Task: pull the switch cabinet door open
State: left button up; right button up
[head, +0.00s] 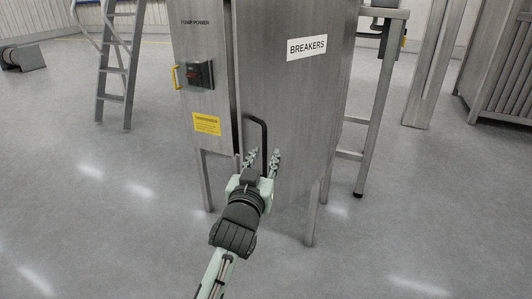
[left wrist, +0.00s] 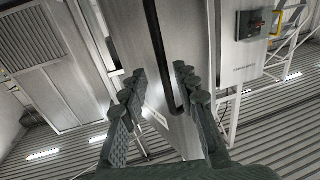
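The grey metal switch cabinet door (head: 300,95), labelled BREAKERS, faces right in the head view. A dark vertical seam runs along its left edge; I cannot tell whether it is ajar. A black bar handle (head: 257,121) stands upright near that edge. The handle also shows in the left wrist view (left wrist: 160,45) as a long dark bar. My left gripper (head: 263,157) is at the handle's lower part, fingers apart. In the left wrist view the bar runs between the open fingers (left wrist: 160,82), nearer the right finger; contact is unclear. My right gripper is not in view.
The cabinet's left face carries a PUMP POWER switch (head: 198,74), a yellow loop (head: 175,77) and a yellow warning label (head: 207,124). A grey ladder (head: 116,72) stands behind left. A metal frame leg (head: 377,110) stands right of the cabinet. The floor in front is clear.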

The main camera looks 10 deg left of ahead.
pick_arm(q)
jog(key=s, duration=0.5)
